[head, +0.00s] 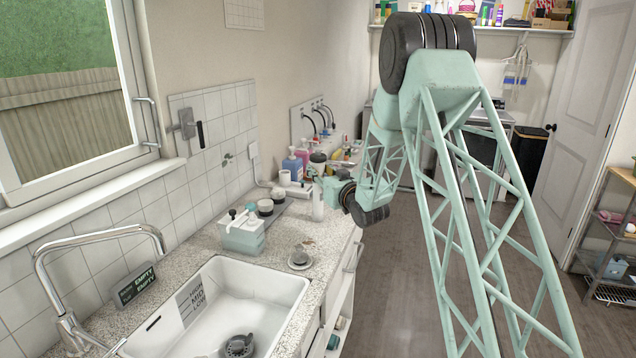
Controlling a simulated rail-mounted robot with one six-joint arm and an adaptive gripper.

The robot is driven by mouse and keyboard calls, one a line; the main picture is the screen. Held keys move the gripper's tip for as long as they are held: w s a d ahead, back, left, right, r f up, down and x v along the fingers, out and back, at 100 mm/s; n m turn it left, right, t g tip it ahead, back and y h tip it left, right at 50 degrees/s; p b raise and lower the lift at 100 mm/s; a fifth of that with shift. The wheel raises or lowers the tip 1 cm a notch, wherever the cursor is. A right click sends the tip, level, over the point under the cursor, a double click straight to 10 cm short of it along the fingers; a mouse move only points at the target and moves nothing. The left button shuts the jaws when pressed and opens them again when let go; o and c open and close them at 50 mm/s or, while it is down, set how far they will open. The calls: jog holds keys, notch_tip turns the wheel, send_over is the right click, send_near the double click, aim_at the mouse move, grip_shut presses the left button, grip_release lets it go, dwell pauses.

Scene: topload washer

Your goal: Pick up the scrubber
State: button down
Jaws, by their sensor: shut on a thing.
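My gripper (322,186) is small and far off in the head view, low over the back part of the counter among bottles and jars. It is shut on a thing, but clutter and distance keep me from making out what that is. A small grey-brown rounded thing (300,252) sits on a pale round dish (299,265) beside the sink. It may be a scrubber, but I cannot tell for sure. It is nearer the camera than my gripper and apart from it.
The white sink (283,289) is in front, with a curved tap (100,236) at its left. A pale green caddy (242,236) stands behind the sink. A white bottle (318,204) stands close to my gripper. The floor (405,290) at right is clear.

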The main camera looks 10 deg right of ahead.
aim_at(318, 159)
jog(key=shift+r, duration=0.25)
jog(key=shift+r+p, duration=0.45)
jog(key=shift+r, duration=1.25)
jog(key=s+a+r, duration=0.1)
jog(key=s+a, duration=0.1)
jog(key=s, duration=1.3)
jog(key=shift+s+a+p, duration=0.25)
jog(key=shift+s+p, duration=0.15)
jog(key=shift+p, duration=0.05)
jog(key=shift+r, duration=0.1)
jog(key=shift+w, duration=0.1)
